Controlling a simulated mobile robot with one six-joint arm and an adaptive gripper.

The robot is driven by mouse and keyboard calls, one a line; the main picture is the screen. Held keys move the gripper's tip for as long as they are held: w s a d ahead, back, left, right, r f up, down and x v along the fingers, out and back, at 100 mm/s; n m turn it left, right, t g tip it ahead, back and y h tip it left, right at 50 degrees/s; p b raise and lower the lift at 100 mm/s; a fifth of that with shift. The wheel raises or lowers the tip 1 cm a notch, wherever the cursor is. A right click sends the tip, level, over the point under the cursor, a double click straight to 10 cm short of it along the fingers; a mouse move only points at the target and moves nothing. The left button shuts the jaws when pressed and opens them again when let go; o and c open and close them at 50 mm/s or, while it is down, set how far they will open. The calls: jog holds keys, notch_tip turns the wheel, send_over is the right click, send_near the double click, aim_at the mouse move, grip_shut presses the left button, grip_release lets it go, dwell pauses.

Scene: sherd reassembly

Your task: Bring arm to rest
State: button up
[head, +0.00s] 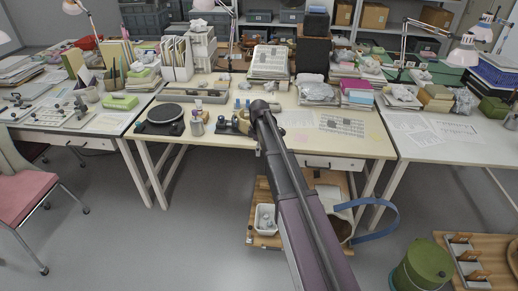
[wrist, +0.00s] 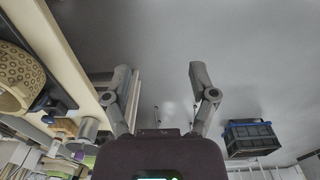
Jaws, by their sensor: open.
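My arm reaches up the middle of the head view, its far end in front of the middle table (head: 360,143). My gripper cannot be made out there; the arm hides it. In the wrist view my gripper (wrist: 161,72) is open, its two grey fingers wide apart with nothing between them. A tan patterned ring-shaped vessel piece (wrist: 20,78) is at the left of the wrist view, apart from the fingers. In the head view a small brownish piece (head: 241,121) sits beside the arm's end, partly hidden.
A black round turntable (head: 165,114) is left on the table. Paper sheets (head: 341,125) lie at right. Below stand a white bin (head: 265,219), a bag with a blue strap (head: 375,222) and a green bucket (head: 423,267). A dark crate (wrist: 250,139) shows in the wrist view.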

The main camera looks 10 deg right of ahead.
dwell(0.7)
jog(key=s+m, duration=1.4)
jog(key=s, duration=1.5)
jog(key=shift+s, duration=0.1)
jog(key=shift+c, duration=1.2)
